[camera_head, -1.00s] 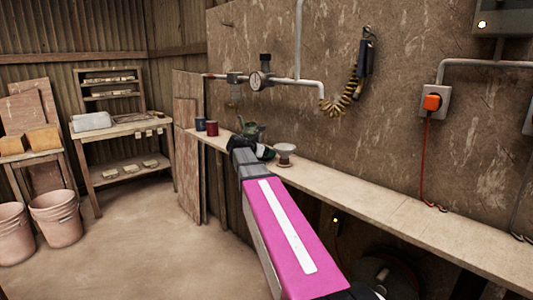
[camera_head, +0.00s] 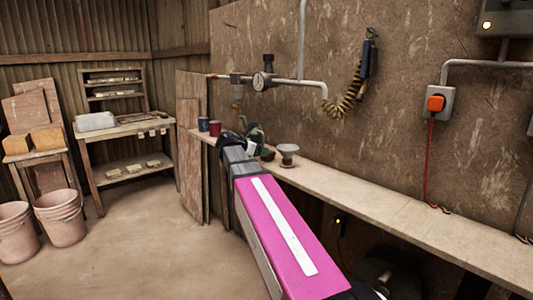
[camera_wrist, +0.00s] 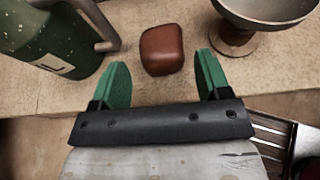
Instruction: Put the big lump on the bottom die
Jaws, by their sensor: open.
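A reddish-brown rounded lump (camera_wrist: 162,50) sits on the narrow shelf in the wrist view, between and just beyond my gripper's two green fingers. In the head view a small part of it seems to show as a reddish spot (camera_head: 268,154) beside my gripper. My gripper (camera_wrist: 162,80) is open and empty, with one finger on each side of the lump's near end. Whether the fingers touch it I cannot tell. The bottom die is not recognisable in either view. No second lump shows for comparing size.
A dark green speckled vessel (camera_wrist: 55,42) with a handle stands close left of the lump. A footed bowl (camera_wrist: 262,12) stands close right. Dark blue and red cups (camera_head: 215,128) are farther along the shelf (camera_head: 400,215), whose right part is clear. Buckets (camera_head: 60,217) stand at left.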

